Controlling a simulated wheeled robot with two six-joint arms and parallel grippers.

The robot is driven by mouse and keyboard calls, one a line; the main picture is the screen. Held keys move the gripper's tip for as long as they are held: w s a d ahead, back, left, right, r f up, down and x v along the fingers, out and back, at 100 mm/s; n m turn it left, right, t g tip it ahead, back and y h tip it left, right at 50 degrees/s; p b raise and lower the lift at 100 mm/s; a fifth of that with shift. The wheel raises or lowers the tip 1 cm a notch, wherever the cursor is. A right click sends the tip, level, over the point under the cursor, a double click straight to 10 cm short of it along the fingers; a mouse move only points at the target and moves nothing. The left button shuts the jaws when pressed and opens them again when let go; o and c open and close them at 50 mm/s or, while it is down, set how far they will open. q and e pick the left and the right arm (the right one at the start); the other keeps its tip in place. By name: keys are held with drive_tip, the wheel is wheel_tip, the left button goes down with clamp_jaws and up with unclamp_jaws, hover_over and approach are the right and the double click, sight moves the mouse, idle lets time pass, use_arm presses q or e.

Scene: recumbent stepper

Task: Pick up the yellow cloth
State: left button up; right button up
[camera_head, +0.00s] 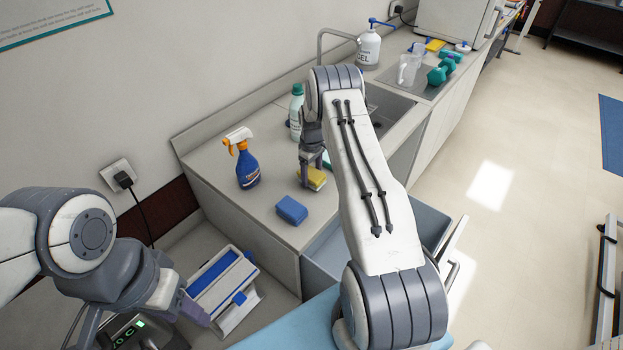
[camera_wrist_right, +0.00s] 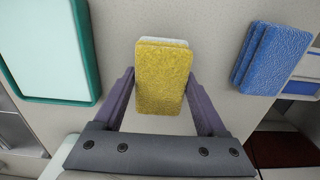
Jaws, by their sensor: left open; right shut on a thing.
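The yellow cloth (camera_head: 315,180) is a small folded block at the counter's front part, beyond the blue cloth. In the right wrist view the yellow cloth (camera_wrist_right: 161,80) sits between the two fingers of my right gripper (camera_wrist_right: 160,100), which is shut on its sides. In the head view my right gripper (camera_head: 312,165) reaches down over it from above. I cannot tell whether the cloth still touches the counter. My left gripper (camera_head: 197,308) is at the lower left, away from the cloth, open and empty beside a blue-and-white rack.
A blue folded cloth (camera_head: 291,210) and a blue spray bottle (camera_head: 246,165) stand nearby on the counter (camera_head: 215,165). A green-rimmed tray (camera_wrist_right: 92,50) lies left of the cloth in the wrist view. A pale bottle (camera_head: 296,108) stands behind. An open drawer (camera_head: 335,250) juts out below.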

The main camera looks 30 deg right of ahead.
wheel_tip(320, 180, up, 3)
drive_tip(key=shift+d+f+b, duration=0.15)
drive_tip(key=shift+f+b, duration=0.05)
drive_tip(key=shift+b, duration=0.7)
drive_tip(key=s+d+r+b, duration=0.4)
drive_tip(key=d+r, duration=0.3)
drive_tip(key=d, duration=0.3)
drive_tip(key=shift+s, duration=0.8)
